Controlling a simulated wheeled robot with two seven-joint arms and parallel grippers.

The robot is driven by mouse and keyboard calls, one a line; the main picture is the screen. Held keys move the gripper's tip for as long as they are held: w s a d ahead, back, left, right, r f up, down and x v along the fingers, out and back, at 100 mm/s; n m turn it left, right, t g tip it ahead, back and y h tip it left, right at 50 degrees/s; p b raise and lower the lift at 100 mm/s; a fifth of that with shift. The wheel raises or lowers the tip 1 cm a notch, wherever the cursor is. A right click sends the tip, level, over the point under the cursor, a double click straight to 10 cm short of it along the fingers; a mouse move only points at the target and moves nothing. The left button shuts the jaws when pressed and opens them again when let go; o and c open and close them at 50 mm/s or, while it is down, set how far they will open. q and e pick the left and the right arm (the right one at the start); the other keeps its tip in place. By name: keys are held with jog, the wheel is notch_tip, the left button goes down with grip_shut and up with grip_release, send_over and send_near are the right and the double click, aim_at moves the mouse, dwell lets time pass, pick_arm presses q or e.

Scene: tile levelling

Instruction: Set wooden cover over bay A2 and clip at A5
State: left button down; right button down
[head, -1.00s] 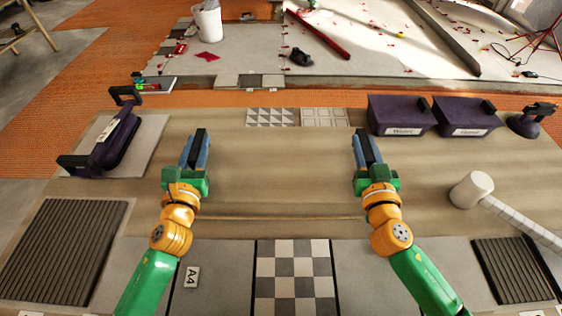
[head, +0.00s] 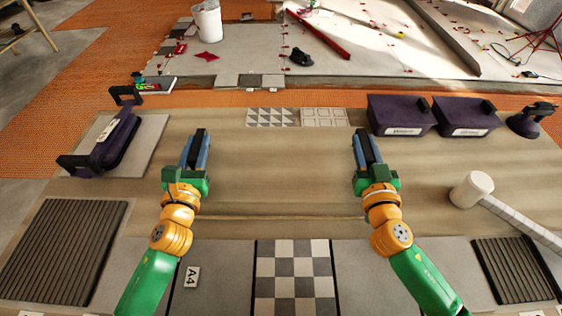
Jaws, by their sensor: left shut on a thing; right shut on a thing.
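A wide brown wood-grained surface (head: 280,175) lies between and around my grippers. A thin line crosses it between my wrists and looks like the near edge of the wooden cover; its other edges blend into the surface. My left gripper (head: 196,148) and my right gripper (head: 366,148) point away from me, both shut, at the left and right of this stretch. What lies between their fingers is hard to see. A label A4 (head: 192,277) lies on a grey tile at the front. Labels A2 and A5 and the clip cannot be made out.
A checkered tile panel (head: 293,275) lies front centre, with ribbed dark mats (head: 65,250) at both sides. A white mallet (head: 472,189) lies at right. Purple bins (head: 400,117), a suction cup (head: 527,123) and patterned tiles (head: 325,117) stand behind. A purple handled tool (head: 115,140) is at left.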

pick_arm(q)
jog(key=shift+r, duration=0.1)
